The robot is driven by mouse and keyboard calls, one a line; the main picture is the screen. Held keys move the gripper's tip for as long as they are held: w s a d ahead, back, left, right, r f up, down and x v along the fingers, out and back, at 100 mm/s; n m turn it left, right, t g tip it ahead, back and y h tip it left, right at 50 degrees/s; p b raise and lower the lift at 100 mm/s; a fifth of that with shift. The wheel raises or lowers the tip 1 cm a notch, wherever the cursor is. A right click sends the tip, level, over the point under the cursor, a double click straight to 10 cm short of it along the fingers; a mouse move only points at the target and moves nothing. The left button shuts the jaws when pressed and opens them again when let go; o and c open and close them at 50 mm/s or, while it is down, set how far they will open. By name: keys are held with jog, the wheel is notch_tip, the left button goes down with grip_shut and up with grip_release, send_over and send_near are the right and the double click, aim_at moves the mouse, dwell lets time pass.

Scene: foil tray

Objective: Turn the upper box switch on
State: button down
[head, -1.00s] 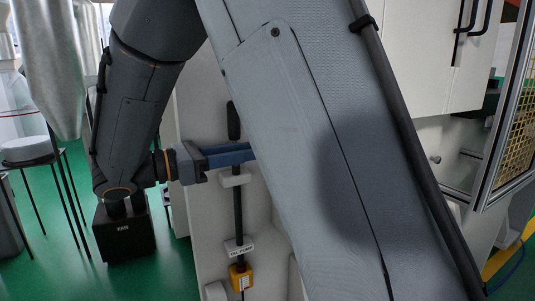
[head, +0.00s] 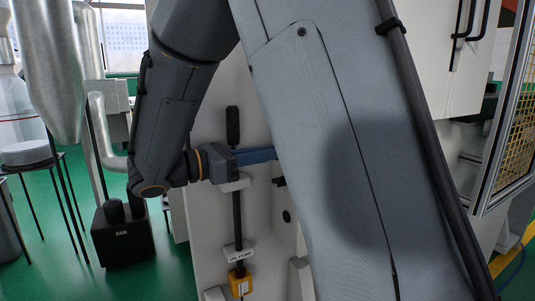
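My gripper (head: 262,155) has blue fingers and points right in the head view, level with the upper part of a pale panel (head: 262,225). The fingertips pass behind my large grey arm link, so the gap between them is hidden. A vertical black rod with a black grip (head: 232,125) stands at the panel, close to my gripper in the picture. A small yellow box (head: 240,284) sits low on the panel under a white label (head: 238,253). A small dark part (head: 279,182) shows just below the fingers. I cannot identify the upper box switch; my arm covers much of the panel.
A black box (head: 123,238) stands on the green floor at left, near a thin-legged stool (head: 32,158) and silvery ducts (head: 52,70). A white cabinet (head: 440,60) and a mesh guard (head: 518,130) are at right.

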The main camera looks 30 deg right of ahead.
jog(key=shift+m, duration=0.5)
jog(key=m, duration=1.1)
jog(key=m+b, duration=0.1)
jog(key=m, duration=0.4)
jog(key=shift+s+f+m, duration=0.25)
jog(key=shift+f+m, duration=0.05)
jog(key=shift+m, duration=0.1)
dwell(0.3)
jog(key=c, duration=1.8)
grip_release()
